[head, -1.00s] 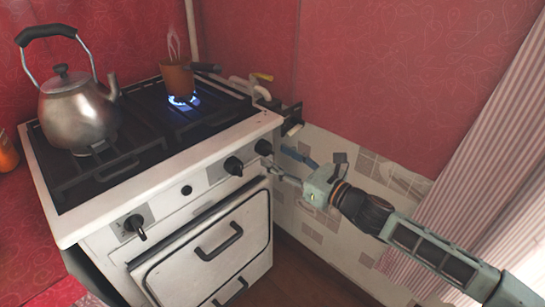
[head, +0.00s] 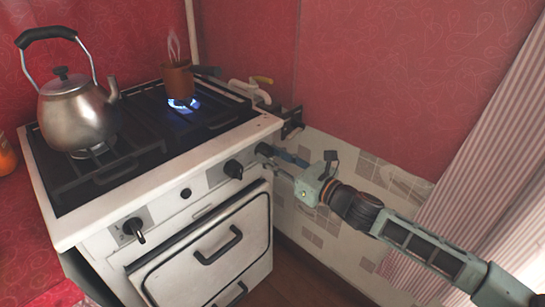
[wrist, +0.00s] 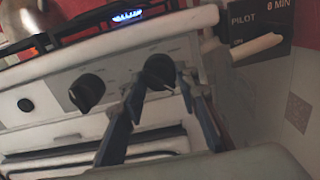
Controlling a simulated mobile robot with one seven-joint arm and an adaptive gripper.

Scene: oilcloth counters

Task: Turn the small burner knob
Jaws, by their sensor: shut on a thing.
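The white stove's front panel (head: 165,212) carries several black knobs. The rightmost knob (head: 263,149) sits near the right corner; it also shows in the wrist view (wrist: 158,70). My gripper (head: 272,158) reaches it from the right. In the wrist view my gripper's dark fingers (wrist: 160,86) are closed on either side of this knob, one left and one right. A neighbouring black knob (head: 233,168) is just left of it, apart from the fingers; it also shows in the wrist view (wrist: 87,92). Another knob (head: 134,229) is at the far left.
A blue flame (head: 183,104) burns under a brown pot (head: 177,80) at the back right. A metal kettle (head: 77,112) stands on the left burner. The oven door handle (head: 218,246) is below the knobs. A dark box (wrist: 262,28) is by the stove's right corner. A tiled wall stands close right.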

